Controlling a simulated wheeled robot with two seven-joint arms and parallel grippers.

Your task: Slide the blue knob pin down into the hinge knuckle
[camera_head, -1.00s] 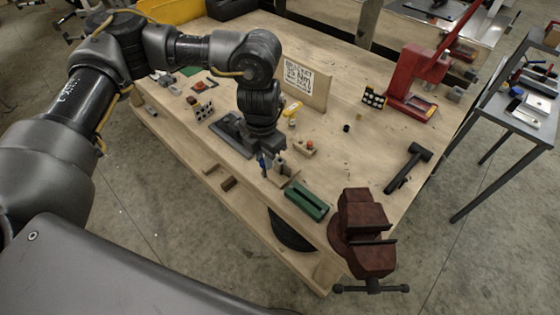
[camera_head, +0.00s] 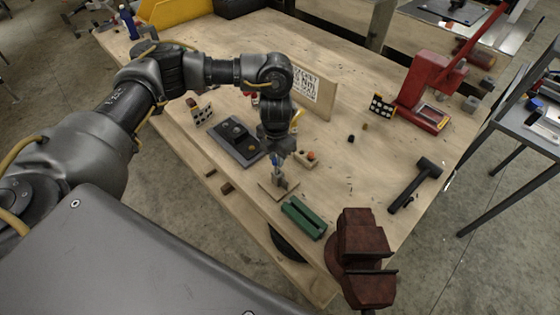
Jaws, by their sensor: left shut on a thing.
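My left gripper (camera_head: 276,157) points down over the workbench and is shut on the blue knob pin (camera_head: 275,163), of which only a little blue shows. The hinge knuckle (camera_head: 281,182) is a small grey upright piece on a wooden base (camera_head: 268,188) near the bench's front edge. The pin is right at the top of the knuckle, slightly left of it in the picture. At this size I cannot tell whether its tip is inside the bore. My right gripper is not in view.
A green block (camera_head: 304,218) lies just right of the base, and a red vise (camera_head: 362,255) stands at the bench corner. A small wooden block with an orange top (camera_head: 306,159) is close behind. A dark plate (camera_head: 236,143) lies left. A hammer (camera_head: 414,184) lies right.

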